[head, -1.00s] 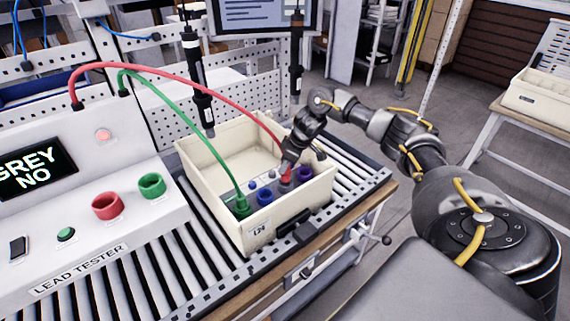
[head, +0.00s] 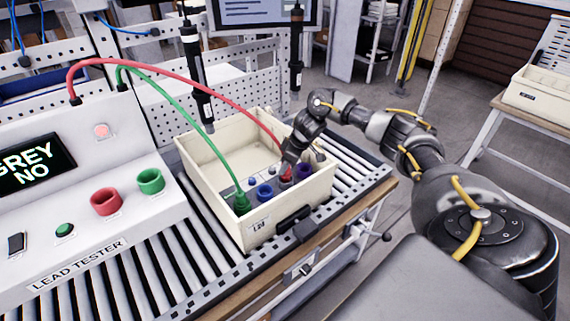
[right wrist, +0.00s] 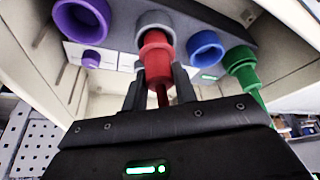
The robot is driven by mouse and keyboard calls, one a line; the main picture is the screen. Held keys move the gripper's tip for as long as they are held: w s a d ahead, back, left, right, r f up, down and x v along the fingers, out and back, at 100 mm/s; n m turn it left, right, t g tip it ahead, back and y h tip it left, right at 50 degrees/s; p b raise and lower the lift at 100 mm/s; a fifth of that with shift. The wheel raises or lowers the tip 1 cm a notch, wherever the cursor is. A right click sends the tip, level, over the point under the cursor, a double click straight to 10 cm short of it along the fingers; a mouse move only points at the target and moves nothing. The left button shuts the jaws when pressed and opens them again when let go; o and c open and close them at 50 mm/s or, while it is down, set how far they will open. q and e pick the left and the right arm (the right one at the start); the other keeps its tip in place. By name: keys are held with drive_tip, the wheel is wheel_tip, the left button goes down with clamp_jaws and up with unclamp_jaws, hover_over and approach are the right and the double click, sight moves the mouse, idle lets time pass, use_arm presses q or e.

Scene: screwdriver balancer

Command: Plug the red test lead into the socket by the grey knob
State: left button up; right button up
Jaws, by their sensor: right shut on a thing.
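The red test lead's plug (head: 287,172) is held in my right gripper (head: 290,158), which is shut on it over the cream bin. In the right wrist view the red plug (right wrist: 158,58) stands between the fingertips (right wrist: 160,82), lined up with the grey socket (right wrist: 155,20). The plug's far end overlaps the grey ring; I cannot tell how deep it sits. The red cable (head: 185,75) arcs back to the tester. My left gripper is out of view.
A green lead's plug (right wrist: 240,68) sits at the green socket beside a blue socket (right wrist: 206,46). A purple socket (right wrist: 82,28) lies on the other side. The tester screen (head: 32,165) reads "GREY NO". The bin (head: 290,213) stands on rollers; hanging screwdrivers (head: 197,75) are behind.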

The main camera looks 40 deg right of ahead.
drive_tip(key=shift+f, duration=0.55)
drive_tip(key=shift+f, duration=0.35)
drive_tip(key=o, duration=1.1)
